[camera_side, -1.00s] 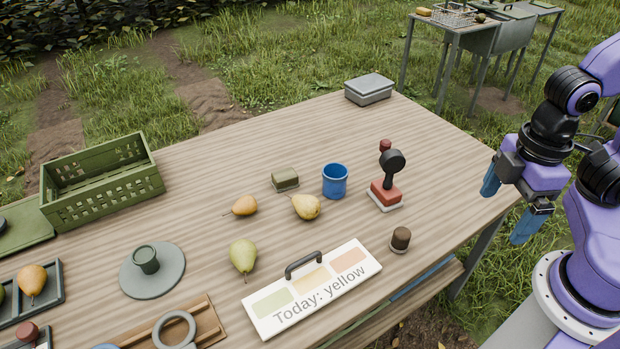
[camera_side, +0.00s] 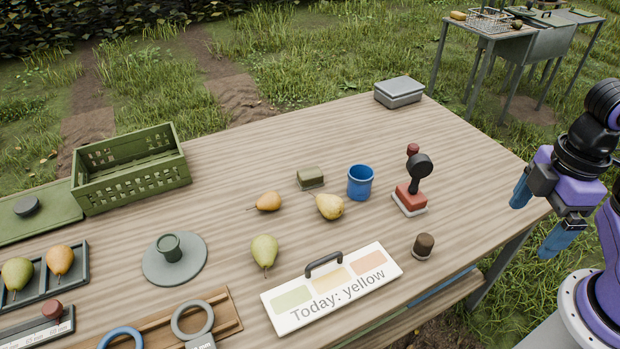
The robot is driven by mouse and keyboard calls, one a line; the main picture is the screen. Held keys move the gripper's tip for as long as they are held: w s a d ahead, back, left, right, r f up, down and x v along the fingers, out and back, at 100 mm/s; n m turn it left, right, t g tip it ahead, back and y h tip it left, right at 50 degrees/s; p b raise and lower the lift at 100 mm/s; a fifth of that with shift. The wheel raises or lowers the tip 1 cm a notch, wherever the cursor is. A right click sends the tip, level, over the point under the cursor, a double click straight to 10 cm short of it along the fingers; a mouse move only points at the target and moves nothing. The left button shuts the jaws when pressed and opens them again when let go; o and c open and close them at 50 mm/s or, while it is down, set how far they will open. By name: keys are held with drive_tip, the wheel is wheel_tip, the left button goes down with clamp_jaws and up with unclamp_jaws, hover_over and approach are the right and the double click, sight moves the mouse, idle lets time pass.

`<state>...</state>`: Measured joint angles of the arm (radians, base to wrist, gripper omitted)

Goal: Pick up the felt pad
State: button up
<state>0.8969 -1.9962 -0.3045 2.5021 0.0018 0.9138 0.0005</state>
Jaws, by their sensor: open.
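A small olive-green block (camera_side: 310,178) with a paler layer at its base lies on the table, left of the blue cup; it looks like the felt pad, though its material is hard to tell. Nothing covers it. My gripper (camera_side: 541,215), with two blue fingers, hangs at the table's right edge, far to the right of the pad. Its fingers are wide apart with nothing between them.
Between them stand a blue cup (camera_side: 360,183), a red-based stamp (camera_side: 411,198) and a brown-topped knob (camera_side: 424,246). Pears (camera_side: 330,207) lie close below the pad. A "Today: yellow" board (camera_side: 332,306) lies in front. The table behind the pad is clear.

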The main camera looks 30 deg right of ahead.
drive_tip(key=shift+o, duration=0.5)
drive_tip(key=w+a+m+t, duration=0.1)
drive_tip(key=w+a+m, duration=0.1)
drive_tip(key=w+a, duration=0.3)
drive_tip(key=w+a+m, duration=0.2)
drive_tip(key=w+a, duration=0.1)
drive_tip(key=w, duration=0.5)
drive_tip(key=m+t+h, duration=0.1)
drive_tip(key=m+t, duration=0.2)
drive_tip(key=m, duration=0.7)
hover_over(311, 174)
drive_tip(key=s+a, duration=0.1)
drive_tip(key=s, duration=0.5)
wheel_tip(311, 174, down, 10)
drive_tip(key=x, duration=1.1)
drive_tip(key=shift+f, duration=0.1)
drive_tip(key=shift+x, duration=2.9)
